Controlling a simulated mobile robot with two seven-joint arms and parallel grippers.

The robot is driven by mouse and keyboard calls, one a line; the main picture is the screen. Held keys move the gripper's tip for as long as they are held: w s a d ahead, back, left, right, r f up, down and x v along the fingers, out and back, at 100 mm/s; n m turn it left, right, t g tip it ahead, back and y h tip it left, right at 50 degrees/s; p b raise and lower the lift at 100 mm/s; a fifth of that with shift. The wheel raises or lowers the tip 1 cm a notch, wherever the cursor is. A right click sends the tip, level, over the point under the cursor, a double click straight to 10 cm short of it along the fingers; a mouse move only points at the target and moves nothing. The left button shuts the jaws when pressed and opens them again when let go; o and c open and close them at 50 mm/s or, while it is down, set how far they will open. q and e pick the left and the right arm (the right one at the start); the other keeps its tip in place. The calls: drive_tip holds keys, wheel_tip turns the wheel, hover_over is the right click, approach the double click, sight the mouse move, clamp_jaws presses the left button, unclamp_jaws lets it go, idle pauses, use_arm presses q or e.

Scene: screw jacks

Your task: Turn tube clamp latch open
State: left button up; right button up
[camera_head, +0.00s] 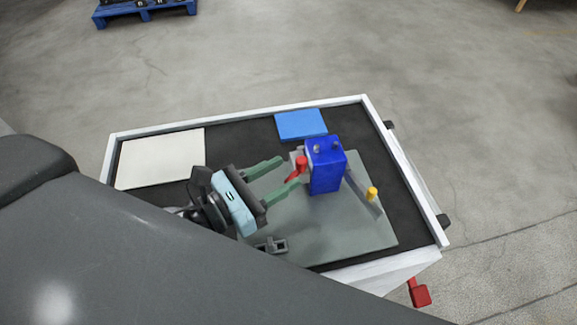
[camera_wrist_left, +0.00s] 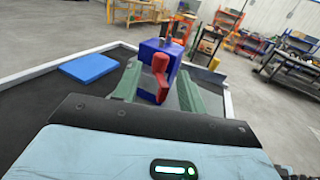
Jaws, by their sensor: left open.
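The tube clamp appears as a blue block (camera_head: 326,166) on a grey-green plate (camera_head: 360,235), with a red latch handle (camera_head: 299,168) on its left side. My left gripper (camera_head: 287,176) is open, its two green fingers pointing at the red latch. In the left wrist view the red latch (camera_wrist_left: 160,78) shows between the green fingers, in front of the blue block (camera_wrist_left: 161,50). I cannot tell whether the fingers touch the latch. My right gripper is not in view.
A yellow-tipped lever (camera_head: 372,193) stands right of the block. A blue pad (camera_head: 301,124) and a white sheet (camera_head: 160,158) lie on the dark cart top. A small grey bracket (camera_head: 271,246) sits near the front. The cart has a raised white rim (camera_head: 240,114).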

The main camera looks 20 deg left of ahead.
sight(296, 173)
use_arm(q)
drive_tip(key=shift+x, duration=1.45)
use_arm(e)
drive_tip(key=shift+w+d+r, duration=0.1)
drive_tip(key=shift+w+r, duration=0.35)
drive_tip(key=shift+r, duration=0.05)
use_arm(q)
clamp_jaws()
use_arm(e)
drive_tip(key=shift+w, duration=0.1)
